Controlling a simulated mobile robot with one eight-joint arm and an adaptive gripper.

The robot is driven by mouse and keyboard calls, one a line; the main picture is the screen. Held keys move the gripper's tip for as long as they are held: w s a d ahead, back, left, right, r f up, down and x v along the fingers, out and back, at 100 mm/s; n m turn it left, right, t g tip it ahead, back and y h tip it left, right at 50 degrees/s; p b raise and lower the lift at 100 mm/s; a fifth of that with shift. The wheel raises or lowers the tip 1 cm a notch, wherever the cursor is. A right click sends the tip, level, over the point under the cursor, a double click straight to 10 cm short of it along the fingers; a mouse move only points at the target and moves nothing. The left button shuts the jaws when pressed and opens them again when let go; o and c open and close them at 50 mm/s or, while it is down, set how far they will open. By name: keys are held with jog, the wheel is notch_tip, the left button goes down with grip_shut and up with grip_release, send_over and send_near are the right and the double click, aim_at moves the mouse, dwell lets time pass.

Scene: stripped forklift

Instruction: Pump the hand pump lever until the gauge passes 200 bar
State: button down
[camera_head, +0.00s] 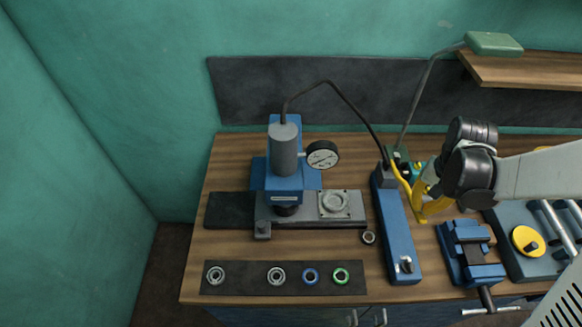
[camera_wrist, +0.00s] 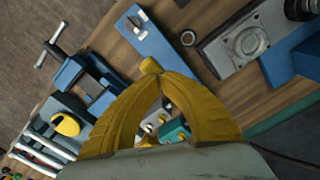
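The blue hand pump (camera_head: 399,240) lies lengthwise on the bench, with a grey block and a hose at its far end. It also shows in the wrist view (camera_wrist: 150,42). A slim yellow lever (camera_head: 402,182) rises beside the block. My gripper (camera_head: 418,212) has yellow fingers and is at the lever, just right of the pump. In the wrist view the fingertips come together at a round yellow knob (camera_wrist: 150,65), and appear shut on the lever there. The round gauge (camera_head: 322,154) is on the blue press (camera_head: 290,180); its needle is too small to read.
A dark strip (camera_head: 240,283) with several rings lies at the front left. A blue vise (camera_head: 468,252) and a grey-blue unit with a yellow disc (camera_head: 528,240) stand to the right. A lamp (camera_head: 495,43) and the press hose rise behind the pump.

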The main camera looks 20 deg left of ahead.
notch_tip(320, 180, down, 10)
jog(key=b, duration=1)
jog(key=shift+s+f, duration=0.15)
jog(key=shift+f, duration=0.05)
notch_tip(320, 180, up, 11)
jog(key=p, duration=0.7)
jog(key=shift+f, duration=0.35)
notch_tip(320, 180, down, 10)
jog(key=b, duration=0.9)
notch_tip(320, 180, up, 10)
jog(key=p, duration=0.7)
